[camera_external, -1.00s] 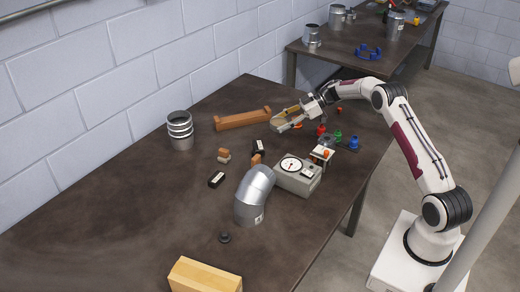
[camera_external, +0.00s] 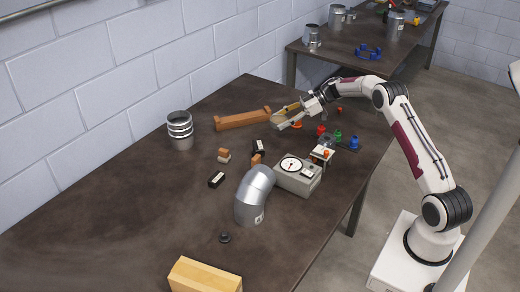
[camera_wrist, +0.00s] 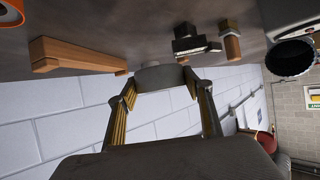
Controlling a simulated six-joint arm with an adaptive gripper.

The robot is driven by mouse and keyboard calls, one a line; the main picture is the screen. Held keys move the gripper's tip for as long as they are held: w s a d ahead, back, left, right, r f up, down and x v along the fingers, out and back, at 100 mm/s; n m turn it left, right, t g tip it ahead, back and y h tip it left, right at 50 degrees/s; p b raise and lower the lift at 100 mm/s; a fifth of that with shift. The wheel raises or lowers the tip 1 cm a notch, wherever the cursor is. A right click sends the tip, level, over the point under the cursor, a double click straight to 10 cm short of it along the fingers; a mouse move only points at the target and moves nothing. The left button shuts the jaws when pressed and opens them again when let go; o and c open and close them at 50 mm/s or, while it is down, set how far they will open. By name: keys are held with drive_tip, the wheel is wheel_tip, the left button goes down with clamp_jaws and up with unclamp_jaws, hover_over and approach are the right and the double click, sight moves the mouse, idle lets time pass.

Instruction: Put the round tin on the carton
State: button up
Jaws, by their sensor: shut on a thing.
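My gripper (camera_external: 279,118) is near the far end of the table in the external view. In the wrist view, my gripper (camera_wrist: 158,80) is shut on a grey rounded thing, which looks like the round tin (camera_wrist: 158,76). The tin sits between the fingertips, and the fingers hide its sides. I cannot make it out clearly in the external view. A tan box, which looks like the carton (camera_external: 205,275), is at the table's near edge, far from my gripper and cut off by the picture's bottom.
A brown beam (camera_external: 242,120) lies just left of my gripper. The table's left side is clear.

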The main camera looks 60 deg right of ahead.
drive_tip(key=shift+a, duration=0.15)
drive_tip(key=a+r+n+g+y, duration=0.2)
drive_tip(key=a+r+n+g, duration=0.15)
drive_tip(key=a, duration=1.65)
drive_tip(key=a+r+n+g+y, duration=0.15)
drive_tip(key=a+r, duration=0.35)
drive_tip(key=a, duration=1.5)
drive_tip(key=r+n+g, duration=0.1)
drive_tip(key=n+g, duration=0.2)
hover_over(208, 275)
drive_tip(key=shift+w, duration=0.1)
drive_tip(key=shift+f, duration=0.1)
drive_tip(key=shift+f, duration=3.05)
